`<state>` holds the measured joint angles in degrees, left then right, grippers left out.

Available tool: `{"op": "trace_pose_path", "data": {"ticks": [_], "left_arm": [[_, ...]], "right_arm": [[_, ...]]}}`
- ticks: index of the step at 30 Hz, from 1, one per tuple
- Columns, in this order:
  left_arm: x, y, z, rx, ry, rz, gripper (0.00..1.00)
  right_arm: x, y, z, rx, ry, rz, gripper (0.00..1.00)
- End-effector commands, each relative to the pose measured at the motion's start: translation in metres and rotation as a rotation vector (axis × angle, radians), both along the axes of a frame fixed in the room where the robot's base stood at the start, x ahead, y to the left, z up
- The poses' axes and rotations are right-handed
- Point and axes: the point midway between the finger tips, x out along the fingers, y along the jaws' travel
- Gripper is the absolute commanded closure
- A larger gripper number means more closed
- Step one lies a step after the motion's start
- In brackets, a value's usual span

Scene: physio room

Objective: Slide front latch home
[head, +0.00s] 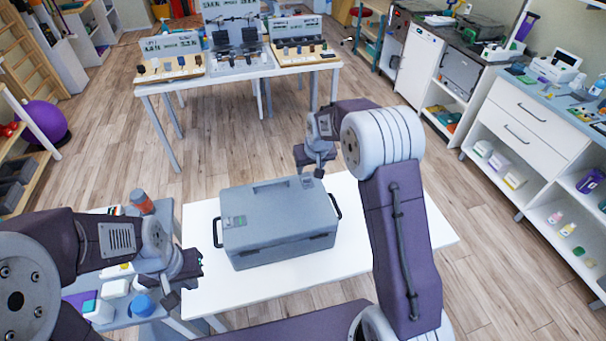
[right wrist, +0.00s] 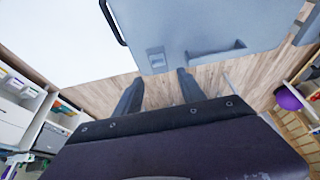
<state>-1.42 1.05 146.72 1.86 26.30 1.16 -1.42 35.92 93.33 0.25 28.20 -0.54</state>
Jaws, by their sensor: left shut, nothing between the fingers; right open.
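A grey lidded case (head: 280,222) stands shut on a white table (head: 400,215). Another small grey latch (head: 307,182) is at the far right edge of the lid and also shows in the right wrist view (right wrist: 157,60). My right gripper (head: 318,172) is open above and beyond this far latch; its two fingers (right wrist: 160,82) point toward the case edge, apart from the latch. My left gripper (head: 190,268) is shut and empty, left of the case near the table edge.
Black handles (head: 337,206) stick out from both case ends. A side table (head: 150,325) with bottles and small boxes stands at left. A display table (head: 235,75) stands beyond open floor. White drawers (head: 525,125) are at right. The white table is bare around the case.

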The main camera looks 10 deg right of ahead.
Motion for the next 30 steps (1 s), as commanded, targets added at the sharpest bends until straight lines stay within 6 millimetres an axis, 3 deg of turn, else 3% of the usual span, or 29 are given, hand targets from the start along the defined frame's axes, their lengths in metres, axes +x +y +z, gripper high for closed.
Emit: {"op": "trace_pose_path", "data": {"ticks": [12,23,24,29,30], "left_arm": [[0.000,0.000,0.019,0.000,-0.001,0.000,1.00],[0.000,0.000,0.020,0.000,0.000,0.000,1.00],[0.000,0.000,0.020,0.000,0.000,0.000,1.00],[0.000,0.000,0.020,0.000,0.000,0.000,1.00],[0.000,0.000,0.020,0.000,0.000,0.000,1.00]], "right_arm": [[0.028,0.000,-0.069,0.000,0.004,-0.001,0.53],[0.034,0.000,-0.082,0.000,0.000,-0.001,0.53],[0.034,0.000,-0.082,0.000,0.001,-0.001,0.55],[0.034,0.000,-0.082,0.000,0.001,-0.001,1.00],[0.034,0.000,-0.082,0.000,0.001,-0.001,1.00]]}}
